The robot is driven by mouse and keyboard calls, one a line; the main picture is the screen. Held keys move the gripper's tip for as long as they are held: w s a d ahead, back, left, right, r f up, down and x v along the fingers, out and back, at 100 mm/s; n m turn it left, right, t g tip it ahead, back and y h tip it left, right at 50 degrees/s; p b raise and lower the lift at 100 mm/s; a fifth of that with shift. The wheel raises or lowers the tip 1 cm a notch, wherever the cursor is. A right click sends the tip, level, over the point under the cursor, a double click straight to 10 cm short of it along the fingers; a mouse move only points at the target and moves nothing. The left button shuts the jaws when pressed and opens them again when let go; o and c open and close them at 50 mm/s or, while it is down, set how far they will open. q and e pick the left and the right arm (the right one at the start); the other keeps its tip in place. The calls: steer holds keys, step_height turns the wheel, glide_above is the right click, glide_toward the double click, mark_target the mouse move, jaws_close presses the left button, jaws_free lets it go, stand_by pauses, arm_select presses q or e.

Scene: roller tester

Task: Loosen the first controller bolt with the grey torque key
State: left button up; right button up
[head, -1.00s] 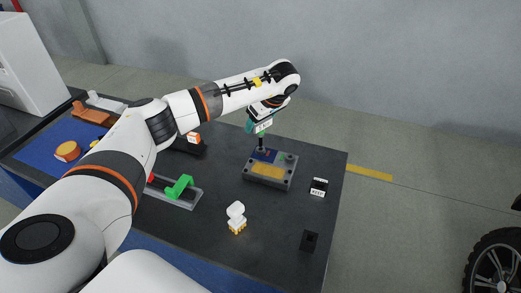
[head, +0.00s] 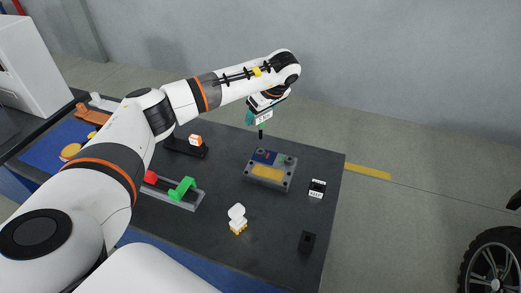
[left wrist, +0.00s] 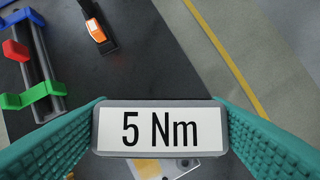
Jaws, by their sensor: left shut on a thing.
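My left gripper (head: 258,118) is shut on the grey torque key, its teal fingers on either side of it. The key (left wrist: 160,128) has a grey body and a white label reading "5 Nm" in the left wrist view. In the head view its dark shaft (head: 261,133) points down and ends in the air above the back edge of the controller. The controller (head: 283,180) is a grey box with a blue patch and a yellow panel on top and dark spots near its corners. It is partly hidden behind the key in the left wrist view (left wrist: 185,166). My right gripper is out of view.
An orange piece (head: 195,140) sits on a black holder left of the controller. A rail fixture with a green clamp (head: 182,188) and red block, a white-and-yellow piece (head: 237,218), a small labelled black block (head: 317,188) and a black socket (head: 308,242) stand around on the dark table.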

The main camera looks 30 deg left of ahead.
arm_select(q)
steer(key=m+t, duration=0.1)
steer(key=m, duration=0.1)
steer(key=shift+a+m, duration=0.1)
steer(key=shift+m, duration=0.3)
steer(key=m+t+h, duration=0.1)
steer(key=m, duration=0.2)
steer(key=shift+s, duration=0.1)
steer(key=m+t+h, duration=0.1)
steer(key=m, duration=0.2)
steer(key=m+h, duration=0.1)
steer(key=m, duration=0.2)
steer(key=shift+m+h+b, duration=0.3)
steer(key=shift+m, duration=0.1)
